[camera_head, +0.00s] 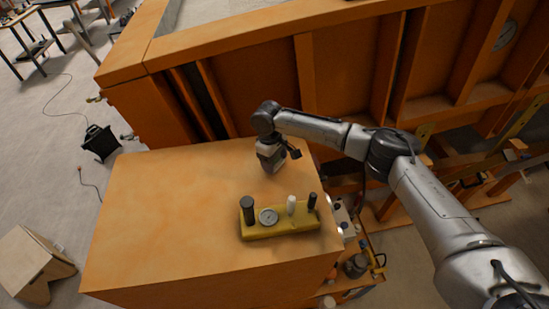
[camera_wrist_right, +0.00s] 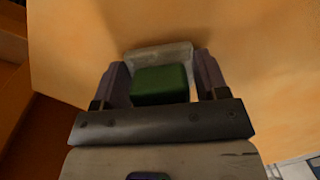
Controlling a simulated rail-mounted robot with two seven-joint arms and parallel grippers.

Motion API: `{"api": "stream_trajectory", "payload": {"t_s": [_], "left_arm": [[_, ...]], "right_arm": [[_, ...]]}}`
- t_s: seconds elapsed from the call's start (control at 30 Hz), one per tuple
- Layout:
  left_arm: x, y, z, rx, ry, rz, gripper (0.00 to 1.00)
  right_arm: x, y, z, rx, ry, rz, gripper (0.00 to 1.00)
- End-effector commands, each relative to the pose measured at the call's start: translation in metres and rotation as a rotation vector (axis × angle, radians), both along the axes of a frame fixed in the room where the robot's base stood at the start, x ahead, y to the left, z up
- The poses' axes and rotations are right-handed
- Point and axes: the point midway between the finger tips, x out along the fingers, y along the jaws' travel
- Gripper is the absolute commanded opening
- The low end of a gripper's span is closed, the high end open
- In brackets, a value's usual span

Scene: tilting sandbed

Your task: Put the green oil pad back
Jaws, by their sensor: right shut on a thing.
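The green oil pad (camera_wrist_right: 160,85) is a small dark green block between the fingers of my right gripper in the right wrist view. My right gripper (camera_head: 272,164) is shut on it, low over the orange top (camera_head: 150,215). A pale, grey-edged piece (camera_wrist_right: 158,55) shows just beyond the pad; I cannot tell if it is a holder or touches the pad. In the head view the gripper hides the pad. My left gripper is not in view.
A yellow block (camera_head: 285,231) with a round gauge (camera_head: 268,217) and black and white knobs stands nearer on the orange top. An orange frame wall (camera_head: 255,85) rises behind. The left part of the top is clear.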

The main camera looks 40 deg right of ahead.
Motion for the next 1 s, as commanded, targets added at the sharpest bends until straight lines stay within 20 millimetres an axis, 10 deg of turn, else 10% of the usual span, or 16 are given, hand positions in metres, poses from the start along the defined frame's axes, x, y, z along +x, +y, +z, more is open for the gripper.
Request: {"api": "stream_trajectory", "payload": {"t_s": [0.43,0.47,0.7,1.0], "left_arm": [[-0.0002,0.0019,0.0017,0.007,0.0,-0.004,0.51],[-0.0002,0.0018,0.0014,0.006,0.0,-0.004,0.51],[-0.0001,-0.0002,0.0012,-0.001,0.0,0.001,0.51],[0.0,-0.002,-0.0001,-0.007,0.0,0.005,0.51]], "right_arm": [[-0.0001,0.0006,-0.0051,0.001,0.0,0.001,0.45],[-0.0001,0.0006,-0.0053,0.001,-0.001,0.001,0.69],[-0.0001,0.0004,-0.0052,0.001,0.0,0.0,0.92],[0.0002,-0.0001,-0.003,-0.001,-0.001,0.0,0.93]]}}
